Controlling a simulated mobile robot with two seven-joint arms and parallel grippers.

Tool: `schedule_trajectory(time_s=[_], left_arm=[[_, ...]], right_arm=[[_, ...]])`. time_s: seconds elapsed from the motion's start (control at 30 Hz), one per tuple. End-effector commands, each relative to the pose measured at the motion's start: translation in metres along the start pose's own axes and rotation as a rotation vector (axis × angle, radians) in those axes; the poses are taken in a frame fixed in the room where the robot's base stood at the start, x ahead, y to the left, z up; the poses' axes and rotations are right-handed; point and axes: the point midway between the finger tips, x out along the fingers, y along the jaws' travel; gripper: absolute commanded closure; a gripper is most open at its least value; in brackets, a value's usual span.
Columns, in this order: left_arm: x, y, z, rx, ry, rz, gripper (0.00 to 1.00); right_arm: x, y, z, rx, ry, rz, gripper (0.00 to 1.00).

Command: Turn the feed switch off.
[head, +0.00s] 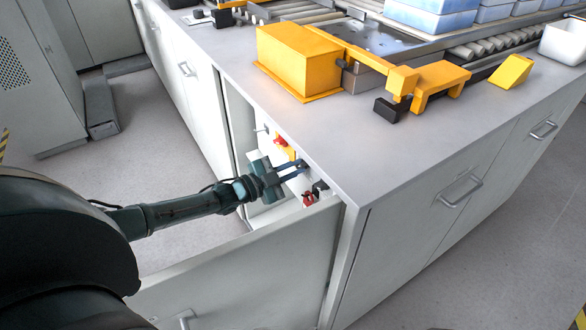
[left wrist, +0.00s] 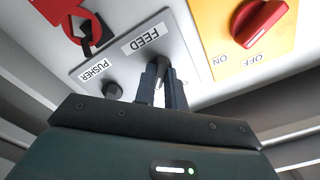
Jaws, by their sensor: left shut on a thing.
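The feed switch (left wrist: 163,72) is a dark knob below the FEED label (left wrist: 146,37) on a grey panel in the left wrist view; the lettering appears upside down. My left gripper (left wrist: 161,90) has its two fingers closed around this knob, one on each side. In the head view my left gripper (head: 302,165) reaches into the open cabinet, its fingertips at the panel. The fingers partly hide the switch, and I cannot tell its exact setting. My right gripper is not in view.
Beside it are a PUSHER knob (left wrist: 112,91), a red tag (left wrist: 66,12) on a dark hasp and a red rotary handle (left wrist: 262,22) on a yellow ON/OFF plate. The open cabinet door (head: 240,270) stands close below my left arm. The worktop (head: 300,120) overhangs the panel.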

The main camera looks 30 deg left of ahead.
Motion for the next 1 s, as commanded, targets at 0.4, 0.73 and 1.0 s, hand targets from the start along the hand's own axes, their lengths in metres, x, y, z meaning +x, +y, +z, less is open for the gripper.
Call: schedule_trajectory(time_s=[0.4, 0.73, 1.0], left_arm=[[0.0, 0.0, -0.0002, -0.391, 0.001, 0.0, 1.0], [0.0, -0.0001, -0.0002, -0.628, 0.001, -0.001, 1.0], [0.0001, -0.0002, -0.0003, -0.728, 0.001, -0.001, 1.0]], right_arm=[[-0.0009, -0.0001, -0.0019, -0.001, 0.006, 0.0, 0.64], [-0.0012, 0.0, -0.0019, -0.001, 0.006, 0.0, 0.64], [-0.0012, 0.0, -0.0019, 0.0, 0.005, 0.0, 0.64]])
